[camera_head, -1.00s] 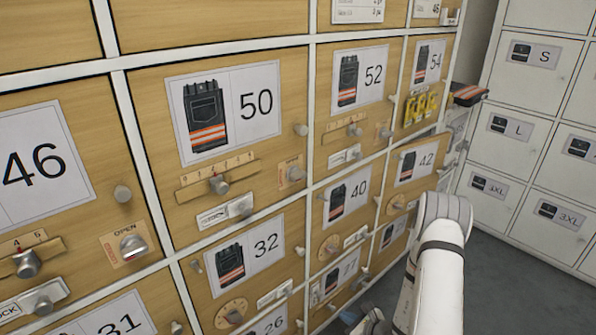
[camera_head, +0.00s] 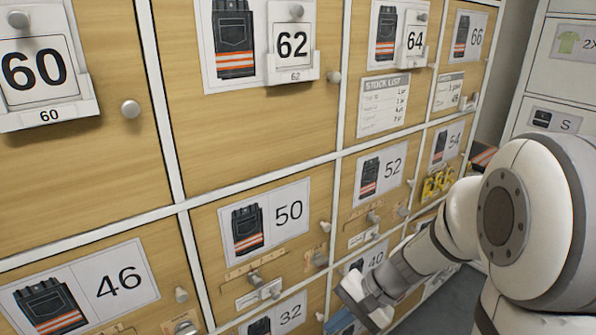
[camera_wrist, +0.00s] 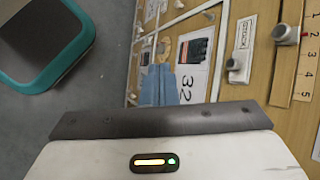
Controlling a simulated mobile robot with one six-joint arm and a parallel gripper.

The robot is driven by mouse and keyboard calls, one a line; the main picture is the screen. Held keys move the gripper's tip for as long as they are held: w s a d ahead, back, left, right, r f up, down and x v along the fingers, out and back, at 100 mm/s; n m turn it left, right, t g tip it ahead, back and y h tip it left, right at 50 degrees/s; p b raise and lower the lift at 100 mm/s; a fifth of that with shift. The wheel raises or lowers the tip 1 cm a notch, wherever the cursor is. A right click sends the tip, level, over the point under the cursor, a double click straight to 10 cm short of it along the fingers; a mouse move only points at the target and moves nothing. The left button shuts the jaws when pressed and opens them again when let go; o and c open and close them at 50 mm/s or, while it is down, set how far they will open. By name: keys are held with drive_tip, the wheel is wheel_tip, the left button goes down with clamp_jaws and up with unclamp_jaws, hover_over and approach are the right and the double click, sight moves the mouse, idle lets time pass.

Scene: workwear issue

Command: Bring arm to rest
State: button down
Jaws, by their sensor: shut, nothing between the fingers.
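My arm comes in from the right of the head view and bends down and to the left. My gripper (camera_head: 362,302) is at the lower middle of that view, in front of the lower lockers.
A wooden locker wall with a door marked 50 (camera_head: 265,222) and one marked 62 (camera_head: 265,110) fills the left and middle. White lockers (camera_head: 548,82) stand at the right. Something blue (camera_wrist: 186,82) shows near door 32.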

drive_tip(key=s+d+r+n+t+h+p, duration=0.1)
drive_tip(key=s+d+r+n+h+p, duration=0.1)
drive_tip(key=r, duration=0.4)
drive_tip(key=s+d+r+n+t+h+p, duration=0.1)
drive_tip(key=s+d+r+n+h+p, duration=0.1)
drive_tip(key=r, duration=0.5)
drive_tip(key=s+d+r+n+t+h+p, duration=0.1)
drive_tip(key=s+d+r+n+h+p, duration=0.1)
drive_tip(key=r+p, duration=0.3)
wheel_tip(320, 180, up, 2)
drive_tip(key=shift+s+d+n+h+p, duration=0.4)
drive_tip(key=shift+s+d+h, duration=0.3)
drive_tip(key=shift+h, duration=0.1)
